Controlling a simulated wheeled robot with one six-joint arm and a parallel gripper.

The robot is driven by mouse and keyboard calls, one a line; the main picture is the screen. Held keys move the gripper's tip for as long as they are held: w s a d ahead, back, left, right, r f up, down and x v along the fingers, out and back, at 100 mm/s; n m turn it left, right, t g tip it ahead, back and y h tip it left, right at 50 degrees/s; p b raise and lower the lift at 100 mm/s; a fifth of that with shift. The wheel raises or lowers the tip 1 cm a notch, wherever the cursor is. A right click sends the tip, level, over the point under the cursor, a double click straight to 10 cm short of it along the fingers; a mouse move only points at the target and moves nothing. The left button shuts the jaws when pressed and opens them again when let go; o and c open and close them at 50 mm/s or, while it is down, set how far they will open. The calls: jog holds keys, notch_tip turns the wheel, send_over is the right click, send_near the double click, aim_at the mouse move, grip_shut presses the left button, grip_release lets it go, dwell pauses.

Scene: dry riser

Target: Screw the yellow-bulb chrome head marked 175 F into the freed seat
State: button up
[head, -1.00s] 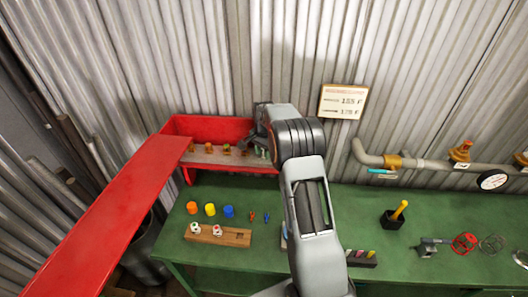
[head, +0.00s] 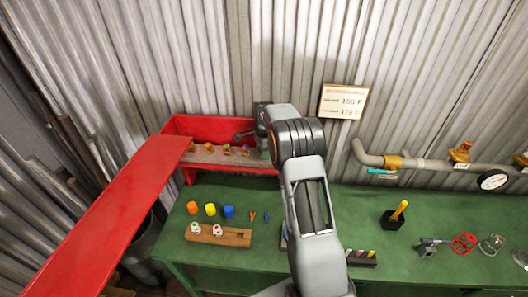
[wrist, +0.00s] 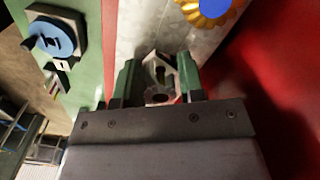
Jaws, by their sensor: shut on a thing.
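In the wrist view my gripper (wrist: 159,78) has its green fingers shut on a small pale, chrome-looking head (wrist: 160,72) with an open frame. Its bulb colour and marking cannot be read. The head is over or on the pale shelf strip (wrist: 140,20) of the red cabinet; whether it touches cannot be told. In the head view my arm reaches the right end of the open red cabinet (head: 205,126), and the fingertips and held head are hidden. A pipe (head: 430,163) with brass-orange fittings (head: 460,151) runs along the right wall. The freed seat cannot be made out.
Several brass heads (head: 227,150) stand in the cabinet left of my gripper; a gold, blue-topped piece (wrist: 208,8) is close by. Coloured caps (head: 210,209), a wooden block (head: 218,235) and a black cup (head: 392,219) stand on the green bench (head: 350,205). A sign (head: 342,101) hangs behind.

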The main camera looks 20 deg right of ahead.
jog(key=m, duration=0.5)
jog(key=shift+m, duration=0.3)
jog(key=o, duration=1)
jog(key=shift+c, duration=0.2)
